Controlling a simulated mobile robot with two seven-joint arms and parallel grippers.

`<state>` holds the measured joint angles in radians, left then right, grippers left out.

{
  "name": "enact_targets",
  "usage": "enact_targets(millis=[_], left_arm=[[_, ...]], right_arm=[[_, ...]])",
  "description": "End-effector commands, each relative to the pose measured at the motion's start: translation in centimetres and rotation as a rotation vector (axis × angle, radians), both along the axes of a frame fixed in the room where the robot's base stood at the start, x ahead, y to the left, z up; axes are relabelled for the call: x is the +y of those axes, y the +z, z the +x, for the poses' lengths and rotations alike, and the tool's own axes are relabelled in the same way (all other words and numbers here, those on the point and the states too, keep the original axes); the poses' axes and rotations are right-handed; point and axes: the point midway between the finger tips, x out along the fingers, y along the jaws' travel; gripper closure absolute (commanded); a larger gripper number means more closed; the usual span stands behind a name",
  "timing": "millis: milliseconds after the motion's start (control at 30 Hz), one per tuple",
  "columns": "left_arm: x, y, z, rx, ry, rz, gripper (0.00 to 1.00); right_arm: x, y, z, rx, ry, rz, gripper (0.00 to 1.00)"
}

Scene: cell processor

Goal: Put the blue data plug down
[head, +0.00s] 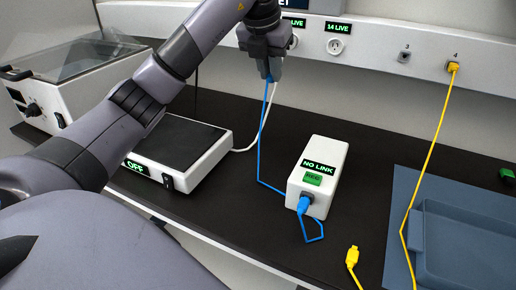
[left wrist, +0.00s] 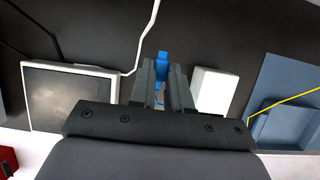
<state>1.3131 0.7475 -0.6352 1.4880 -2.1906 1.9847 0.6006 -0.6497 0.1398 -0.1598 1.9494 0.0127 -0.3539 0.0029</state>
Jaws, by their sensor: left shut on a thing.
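My left gripper (head: 270,72) is shut on the blue data plug (left wrist: 162,65) and holds it in the air above the back of the black bench, in front of the wall panel. In the head view the plug is mostly hidden by the fingers. A blue cable (head: 259,150) hangs from it to the bench. The cable's other plug (head: 306,203) sits at the front of the white box (head: 323,160), which reads NO LINK and has a green label. My right gripper is not in view.
A white device with a dark top (head: 185,142), reading OFF, stands left of the box. A yellow cable (head: 432,150) runs from a wall port to a loose yellow plug (head: 352,256). A blue tray (head: 465,240) lies at right. Bare black bench (head: 345,120) lies behind the box.

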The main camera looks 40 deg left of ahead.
Motion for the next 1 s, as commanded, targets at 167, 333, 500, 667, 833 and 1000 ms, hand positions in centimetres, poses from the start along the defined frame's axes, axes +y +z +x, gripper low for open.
enact_targets(millis=[167, 333, 500, 667, 833, 1000], left_arm=[[0.1, -4.4, -0.1, 0.006, 0.0, 0.001, 1.0], [0.0, -8.4, -0.1, 0.007, 0.0, 0.001, 1.0], [0.1, -12.0, -0.1, 0.004, 0.001, 0.0, 1.0], [0.1, -14.0, -0.1, 0.002, 0.001, 0.0, 1.0], [0.0, -15.0, -0.1, 0.001, 0.001, -0.001, 1.0], [0.0, -17.4, -0.1, 0.004, 0.0, 0.0, 1.0]], right_arm=[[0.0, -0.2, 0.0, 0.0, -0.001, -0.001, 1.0], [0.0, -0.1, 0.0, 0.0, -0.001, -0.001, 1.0], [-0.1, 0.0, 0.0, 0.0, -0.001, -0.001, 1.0], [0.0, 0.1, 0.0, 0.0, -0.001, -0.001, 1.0], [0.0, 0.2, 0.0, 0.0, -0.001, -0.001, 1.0], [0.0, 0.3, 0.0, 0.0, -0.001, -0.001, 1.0]])
